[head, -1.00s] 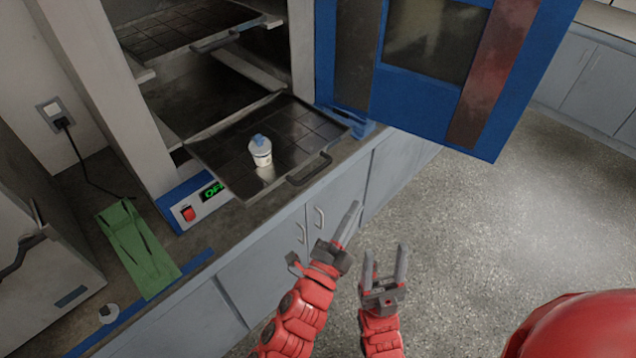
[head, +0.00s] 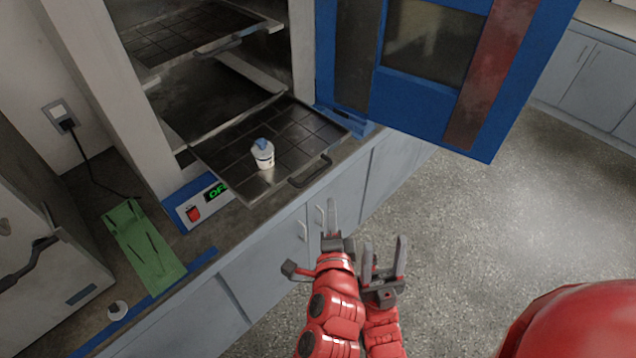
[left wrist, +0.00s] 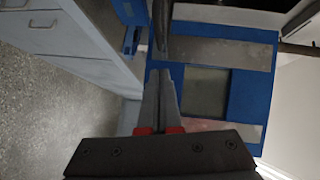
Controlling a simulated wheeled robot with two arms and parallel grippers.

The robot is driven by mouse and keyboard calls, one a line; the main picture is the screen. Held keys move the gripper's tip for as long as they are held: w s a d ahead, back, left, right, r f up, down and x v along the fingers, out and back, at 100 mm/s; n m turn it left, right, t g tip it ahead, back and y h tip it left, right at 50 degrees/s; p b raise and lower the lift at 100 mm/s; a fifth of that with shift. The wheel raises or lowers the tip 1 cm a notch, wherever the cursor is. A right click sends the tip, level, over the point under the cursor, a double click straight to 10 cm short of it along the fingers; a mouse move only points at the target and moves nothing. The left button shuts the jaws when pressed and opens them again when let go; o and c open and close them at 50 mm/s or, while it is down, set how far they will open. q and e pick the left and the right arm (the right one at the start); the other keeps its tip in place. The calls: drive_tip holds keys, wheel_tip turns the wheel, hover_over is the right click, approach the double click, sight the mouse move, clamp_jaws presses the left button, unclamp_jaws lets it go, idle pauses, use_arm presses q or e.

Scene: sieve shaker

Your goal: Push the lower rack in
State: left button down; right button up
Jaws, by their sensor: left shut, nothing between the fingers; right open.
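The lower rack (head: 219,158) is a dark gridded tray pulled out of the open cabinet, sticking out over the counter edge. Its handle (head: 310,172) is on the front edge. A white bottle with a blue cap (head: 263,155) stands upright on it. My left gripper (head: 332,215) is shut and empty, in front of and below the rack's handle, apart from it. Its closed fingers also show in the left wrist view (left wrist: 160,95). My right gripper (head: 384,258) is open and empty, just right of the left one, away from the rack.
The upper rack (head: 190,35) is above, inside the cabinet. The blue door (head: 420,95) stands open at the right. The control panel (head: 197,205) has a red switch. A green holder (head: 145,250) lies on the counter at the left. The floor at the right is clear.

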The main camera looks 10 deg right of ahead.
sight(317, 176)
use_arm(q)
drive_tip(key=w+p, duration=0.1)
drive_tip(key=w, duration=0.1)
drive_tip(key=w+p, duration=0.1)
drive_tip(key=w, duration=0.1)
drive_tip(key=w+a+f+p, duration=0.1)
drive_tip(key=w, duration=0.2)
drive_tip(key=shift+w+a+f+p, duration=0.15)
drive_tip(key=shift+w+a+p, duration=0.2)
drive_tip(key=shift+w, duration=0.15)
